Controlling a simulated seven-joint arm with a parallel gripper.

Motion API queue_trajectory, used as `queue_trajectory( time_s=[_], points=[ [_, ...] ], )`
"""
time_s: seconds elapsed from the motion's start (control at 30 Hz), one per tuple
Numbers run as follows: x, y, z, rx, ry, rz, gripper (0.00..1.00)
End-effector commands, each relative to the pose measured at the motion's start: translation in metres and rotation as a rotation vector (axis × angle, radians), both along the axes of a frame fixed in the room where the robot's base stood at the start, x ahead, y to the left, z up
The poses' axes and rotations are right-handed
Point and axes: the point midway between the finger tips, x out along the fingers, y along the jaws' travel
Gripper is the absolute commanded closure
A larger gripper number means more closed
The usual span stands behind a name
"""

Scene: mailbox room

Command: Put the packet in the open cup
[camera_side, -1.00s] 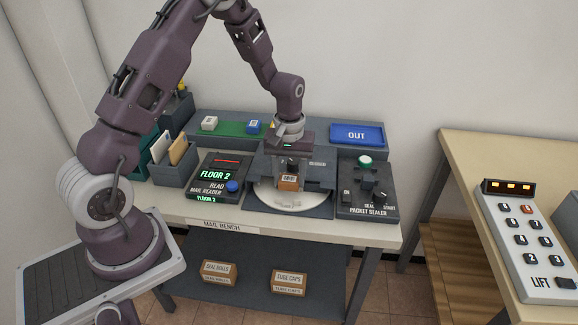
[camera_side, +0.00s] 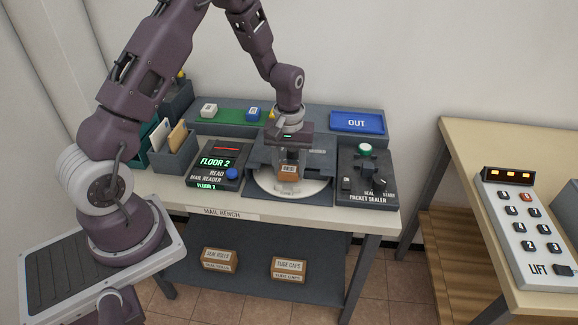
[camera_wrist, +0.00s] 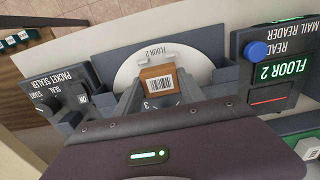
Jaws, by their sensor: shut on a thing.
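The packet (camera_side: 288,173) is a small brown box with a white barcode label; it also shows in the wrist view (camera_wrist: 159,83). My gripper (camera_side: 289,162) is shut on it from above. In the wrist view the grey fingers (camera_wrist: 146,101) reach to it. In the wrist view the disc (camera_wrist: 130,72) carries a FLOOR 2 mark beyond the packet. The open cup cannot be made out; my gripper and the packet cover much of the disc.
The sealer's control panel (camera_side: 367,186) with knobs stands right of the disc. The mail reader (camera_side: 217,165), showing FLOOR 2, stands left. A blue OUT tray (camera_side: 357,122) is behind, and a letter holder (camera_side: 174,154) is at the far left.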

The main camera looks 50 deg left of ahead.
Motion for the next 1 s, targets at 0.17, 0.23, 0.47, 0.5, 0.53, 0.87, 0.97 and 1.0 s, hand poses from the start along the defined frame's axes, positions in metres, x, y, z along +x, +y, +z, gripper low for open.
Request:
queue_trajectory(
  time_s=[0.17,0.23,0.47,0.5,0.53,0.87,0.97,1.0],
  points=[
    [0.0,0.0,0.0,0.0,0.0,0.0,1.0],
    [0.0,0.0,0.0,0.0,0.0,0.0,1.0],
    [0.0,0.0,-0.001,0.0,0.0,0.0,1.0],
    [0.0,0.0,-0.001,0.0,0.0,0.0,1.0],
    [0.0,0.0,-0.002,0.0,0.0,0.0,1.0],
    [0.0,0.0,-0.011,-0.001,0.001,0.0,1.0],
    [0.0,0.0,-0.015,-0.001,0.001,0.0,1.0],
    [0.0,0.0,-0.016,-0.001,0.001,0.0,1.0]
  ],
)
